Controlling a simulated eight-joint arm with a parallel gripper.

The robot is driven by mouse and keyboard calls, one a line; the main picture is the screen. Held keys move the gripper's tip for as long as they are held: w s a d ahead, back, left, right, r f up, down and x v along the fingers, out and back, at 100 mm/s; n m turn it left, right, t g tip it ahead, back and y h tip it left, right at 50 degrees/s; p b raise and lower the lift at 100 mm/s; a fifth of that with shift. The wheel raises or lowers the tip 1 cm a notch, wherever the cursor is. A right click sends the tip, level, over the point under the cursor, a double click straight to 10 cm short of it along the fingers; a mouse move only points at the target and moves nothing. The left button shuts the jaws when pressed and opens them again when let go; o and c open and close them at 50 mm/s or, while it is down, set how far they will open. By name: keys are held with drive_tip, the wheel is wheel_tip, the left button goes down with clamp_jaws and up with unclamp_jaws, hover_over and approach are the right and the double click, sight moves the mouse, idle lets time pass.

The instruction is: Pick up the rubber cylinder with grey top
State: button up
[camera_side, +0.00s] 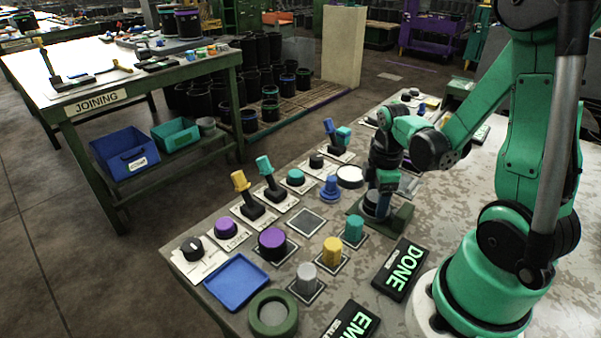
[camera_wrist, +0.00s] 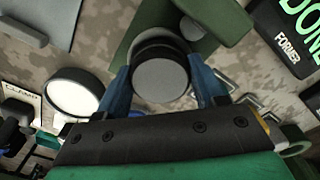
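The rubber cylinder with grey top (camera_wrist: 160,82) is black-sided and stands upright on a green fixture (camera_wrist: 226,20) in the wrist view. My gripper (camera_wrist: 162,88) has its two blue fingers spread, one on each side of the cylinder, with the grey top facing the palm. The fingers look apart from its sides by at most a small gap; contact is not clear. In the side view the fixture (camera_side: 402,217) is on the table, and my gripper (camera_side: 376,198) is low over it, hiding most of the cylinder.
A white-topped round piece (camera_side: 350,176) stands close left of my gripper. A yellow cylinder (camera_side: 332,251), a teal one (camera_side: 354,228) and a grey one (camera_side: 306,277) stand in front. A black DONE plate (camera_side: 401,270) lies nearby. A blue tray (camera_side: 236,281) is at the front left.

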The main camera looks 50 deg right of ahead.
clamp_jaws()
drive_tip(key=shift+r, duration=0.15)
